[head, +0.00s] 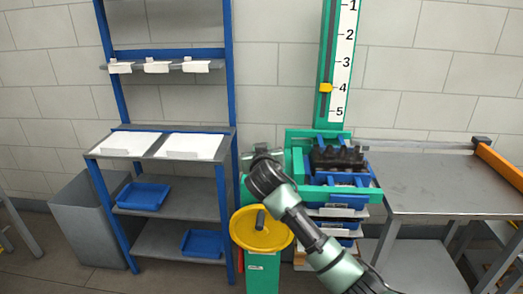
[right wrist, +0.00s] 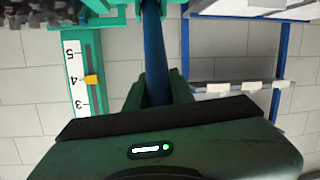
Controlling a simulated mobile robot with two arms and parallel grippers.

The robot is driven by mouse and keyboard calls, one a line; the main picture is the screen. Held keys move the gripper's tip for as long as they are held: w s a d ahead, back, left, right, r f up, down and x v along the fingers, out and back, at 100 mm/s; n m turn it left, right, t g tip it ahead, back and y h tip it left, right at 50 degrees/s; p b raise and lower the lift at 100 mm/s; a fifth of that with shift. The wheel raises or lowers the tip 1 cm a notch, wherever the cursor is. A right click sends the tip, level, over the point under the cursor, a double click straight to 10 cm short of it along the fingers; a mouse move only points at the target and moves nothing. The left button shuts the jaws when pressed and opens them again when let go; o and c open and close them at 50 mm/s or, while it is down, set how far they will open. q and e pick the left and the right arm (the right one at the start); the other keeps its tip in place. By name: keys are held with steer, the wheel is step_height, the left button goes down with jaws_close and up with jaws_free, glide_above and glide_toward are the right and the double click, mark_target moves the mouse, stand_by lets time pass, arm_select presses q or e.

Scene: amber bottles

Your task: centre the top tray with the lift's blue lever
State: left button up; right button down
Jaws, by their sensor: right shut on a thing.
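The lift (head: 322,133) is green, with a numbered scale (head: 342,60) and a yellow pointer (head: 326,87) near 4. The top blue tray (head: 348,180) sits in the lift's green frame and carries dark bottles (head: 337,158). My right gripper (head: 262,155) is at the left side of this frame. In the right wrist view the blue lever (right wrist: 156,55) runs between the green fingers of the right gripper (right wrist: 158,92), which is shut on it. The lever is hidden behind my arm in the head view. My left gripper is not in view.
More blue trays (head: 330,228) are stacked below the frame. A blue-framed shelf (head: 162,168) stands left. A grey table (head: 440,180) stands right, mostly bare.

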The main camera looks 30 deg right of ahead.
steer(key=c, duration=1.2)
jaws_free()
steer(key=shift+f, duration=0.1)
steer(key=b+v, duration=0.1)
steer(key=v, duration=0.7)
steer(key=shift+b, duration=0.35)
